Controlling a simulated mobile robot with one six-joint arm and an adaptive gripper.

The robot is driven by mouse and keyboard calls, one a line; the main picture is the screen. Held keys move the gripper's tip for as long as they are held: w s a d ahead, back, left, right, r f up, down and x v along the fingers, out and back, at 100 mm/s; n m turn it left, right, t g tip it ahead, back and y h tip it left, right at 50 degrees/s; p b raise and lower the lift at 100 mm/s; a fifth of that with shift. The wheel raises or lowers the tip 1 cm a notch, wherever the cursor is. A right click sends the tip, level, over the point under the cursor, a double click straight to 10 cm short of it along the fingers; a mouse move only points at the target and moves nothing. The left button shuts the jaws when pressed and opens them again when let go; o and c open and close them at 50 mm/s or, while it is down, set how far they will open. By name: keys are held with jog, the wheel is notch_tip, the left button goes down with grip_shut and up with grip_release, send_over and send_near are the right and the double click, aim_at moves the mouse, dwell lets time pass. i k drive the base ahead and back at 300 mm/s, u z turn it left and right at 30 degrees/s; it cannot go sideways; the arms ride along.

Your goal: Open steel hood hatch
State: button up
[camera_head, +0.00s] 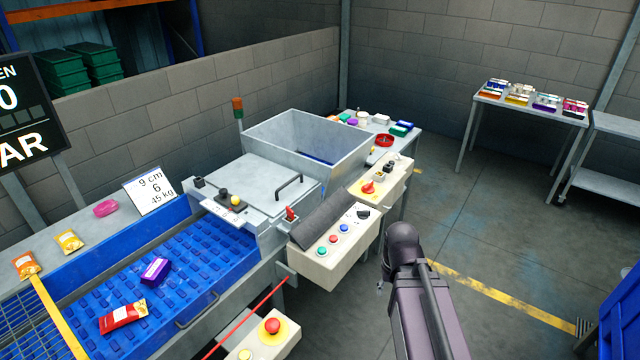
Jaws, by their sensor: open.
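The steel hood (245,182) sits over the right end of the blue conveyor, in the middle left of the view. Its flat top panel, which looks like the hatch, lies level and closed. A dark bar handle (289,184) stands on the panel's right part. My dark arm rises from the bottom edge, right of the machine and apart from the hood. I cannot make out my gripper or its fingers; the arm's own links seem to hide them.
An open steel hopper (310,140) stands behind the hood. A control box (335,255) with buttons lies between the hood and my arm. Packets lie on the blue conveyor (205,250). A signal lamp (238,108) rises behind.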

aim_at(268, 187)
jog(key=z, duration=0.55)
jog(key=k, duration=1)
jog(key=z, duration=0.5)
jog(key=i, duration=0.5)
jog(key=u, duration=0.75)
jog(key=i, duration=0.5)
jog(key=u, duration=0.7)
jog(key=i, duration=0.95)
jog(key=u, duration=0.2)
